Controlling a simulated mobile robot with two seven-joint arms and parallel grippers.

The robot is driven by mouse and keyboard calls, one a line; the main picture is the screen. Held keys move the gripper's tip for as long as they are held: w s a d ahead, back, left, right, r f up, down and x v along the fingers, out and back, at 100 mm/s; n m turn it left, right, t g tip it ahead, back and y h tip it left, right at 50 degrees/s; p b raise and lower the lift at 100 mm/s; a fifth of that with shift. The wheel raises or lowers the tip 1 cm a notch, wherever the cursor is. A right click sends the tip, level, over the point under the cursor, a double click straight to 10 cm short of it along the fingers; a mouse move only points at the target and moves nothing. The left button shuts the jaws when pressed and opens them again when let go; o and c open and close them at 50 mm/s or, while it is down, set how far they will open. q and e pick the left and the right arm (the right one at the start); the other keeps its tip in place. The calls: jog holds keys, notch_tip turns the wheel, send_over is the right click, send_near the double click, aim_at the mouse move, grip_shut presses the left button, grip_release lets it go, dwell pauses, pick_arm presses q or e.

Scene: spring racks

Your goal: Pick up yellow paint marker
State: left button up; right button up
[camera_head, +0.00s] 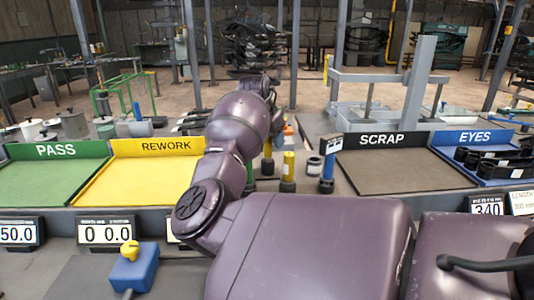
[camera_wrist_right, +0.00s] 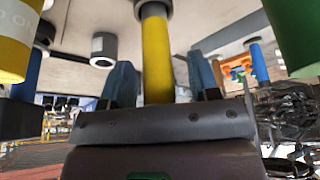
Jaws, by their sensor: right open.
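A plain yellow cylinder, which looks like the yellow paint marker (camera_wrist_right: 156,52), stands between the two blue fingers of my right gripper (camera_wrist_right: 160,76) in the right wrist view. The fingers are open, with a gap on each side of it. Its end sits in a dark round holder at the top of that view. My left gripper is not in view.
A labelled yellow cylinder (camera_wrist_right: 14,45) and a green cylinder (camera_wrist_right: 295,35) flank the gripper closely. A blue-bodied tool (camera_head: 327,170) stands further right. The green PASS tray (camera_head: 50,180), yellow REWORK tray (camera_head: 125,178) and brown SCRAP tray (camera_head: 400,172) look empty.

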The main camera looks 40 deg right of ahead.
jog(key=shift+r, duration=0.15)
jog(key=c, duration=1)
